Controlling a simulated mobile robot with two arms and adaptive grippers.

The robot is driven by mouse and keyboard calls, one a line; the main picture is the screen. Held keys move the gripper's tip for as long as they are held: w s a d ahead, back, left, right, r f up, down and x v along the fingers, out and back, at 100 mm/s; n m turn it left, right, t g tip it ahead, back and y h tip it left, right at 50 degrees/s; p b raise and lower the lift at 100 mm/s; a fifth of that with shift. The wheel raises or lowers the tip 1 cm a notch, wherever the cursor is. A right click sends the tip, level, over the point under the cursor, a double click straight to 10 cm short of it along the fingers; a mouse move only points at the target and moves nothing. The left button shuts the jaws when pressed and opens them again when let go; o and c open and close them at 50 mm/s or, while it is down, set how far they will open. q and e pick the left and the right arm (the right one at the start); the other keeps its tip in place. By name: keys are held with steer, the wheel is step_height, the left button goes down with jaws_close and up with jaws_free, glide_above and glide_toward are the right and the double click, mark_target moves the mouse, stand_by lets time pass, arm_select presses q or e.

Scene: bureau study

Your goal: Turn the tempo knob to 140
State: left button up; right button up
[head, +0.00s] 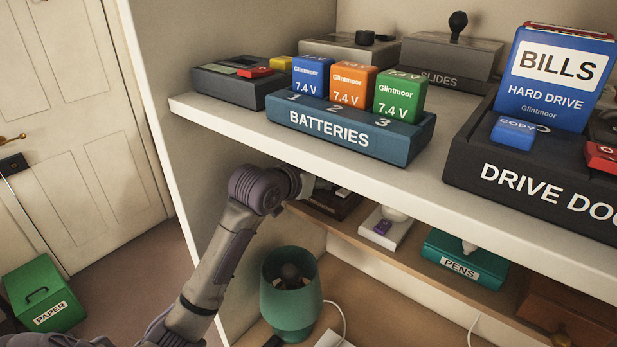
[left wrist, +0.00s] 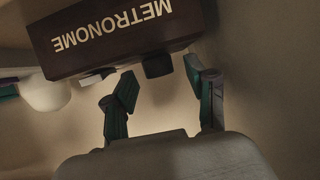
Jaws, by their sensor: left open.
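The dark brown metronome (left wrist: 110,40) fills the top of the left wrist view, its METRONOME label upside down there. A dark round knob (left wrist: 157,66) sticks out from its edge beside a pale pointed piece (left wrist: 97,77). No tempo numbers are readable. My left gripper (left wrist: 160,72) is open, its two teal-padded fingers on either side of the knob with a gap to each. In the head view, the left arm reaches under the upper shelf, its fingers mostly hidden. A dark brown box, seemingly the metronome (head: 335,203), is partly covered there. My right gripper is in neither view.
The white upper shelf (head: 420,190) hangs over the arm and carries a BATTERIES holder (head: 350,135) and a drive dock (head: 530,190). A white unit (head: 385,232) and a teal PENS box (head: 465,262) stand right of the metronome.

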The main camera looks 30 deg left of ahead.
arm_select(q)
steer(key=d+v, duration=0.1)
steer(key=v, duration=1)
steer(key=shift+a, duration=0.5)
steer(key=shift+s, duration=0.15)
